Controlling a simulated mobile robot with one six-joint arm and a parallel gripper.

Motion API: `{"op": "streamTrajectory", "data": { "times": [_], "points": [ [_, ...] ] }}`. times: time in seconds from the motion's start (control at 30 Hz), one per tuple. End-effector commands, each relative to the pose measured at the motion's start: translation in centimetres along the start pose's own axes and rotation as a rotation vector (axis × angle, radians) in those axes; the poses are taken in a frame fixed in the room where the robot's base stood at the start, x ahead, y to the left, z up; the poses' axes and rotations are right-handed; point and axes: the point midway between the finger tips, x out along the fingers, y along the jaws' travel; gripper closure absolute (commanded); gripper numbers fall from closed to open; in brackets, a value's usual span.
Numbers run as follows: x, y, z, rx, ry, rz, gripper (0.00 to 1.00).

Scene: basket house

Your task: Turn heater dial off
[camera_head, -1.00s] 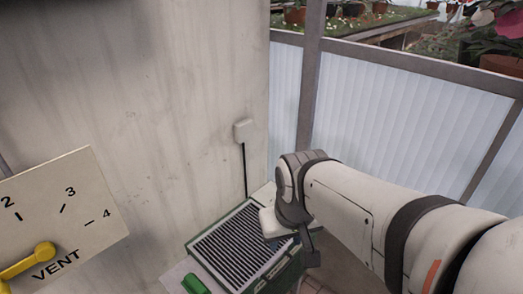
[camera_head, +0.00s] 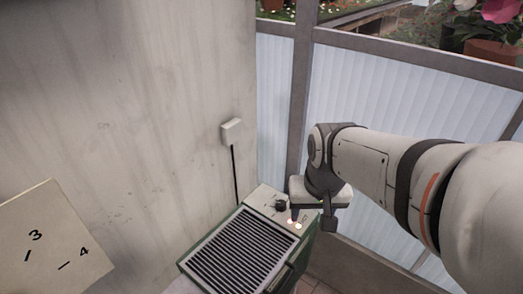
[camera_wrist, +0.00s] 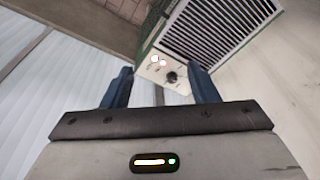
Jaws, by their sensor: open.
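The heater (camera_head: 240,250) is a green box with a dark slatted grille, standing against the wall at the bottom centre of the head view. Its pale control panel carries a black dial (camera_head: 280,205) and small glowing lights (camera_head: 294,222). In the wrist view the black dial (camera_wrist: 171,77) lies ahead, between the fingers and nearer the right one, with the lit spots (camera_wrist: 158,60) beside it. My gripper (camera_wrist: 163,85) is open and empty, its two blue fingers apart. In the head view my wrist is just right of the panel; the fingertips are hidden there.
A white wall box (camera_head: 231,131) with a black cable (camera_head: 235,175) is above the heater. A translucent panelled wall (camera_head: 390,120) stands behind my arm, with flower pots (camera_head: 490,58) beyond.

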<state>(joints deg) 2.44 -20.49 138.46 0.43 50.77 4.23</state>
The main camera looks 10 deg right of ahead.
Motion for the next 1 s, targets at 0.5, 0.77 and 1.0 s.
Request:
{"op": "streamTrajectory", "data": {
  "times": [0.5, 0.77, 1.0],
  "points": [
    [12.8, -2.3, -17.2, 0.623, -0.129, 0.058, 0.46],
    [20.7, -2.8, -21.4, 0.857, -0.165, 0.098, 0.46],
    [23.6, -3.0, -22.1, 0.924, -0.173, 0.111, 0.46]
  ]
}}
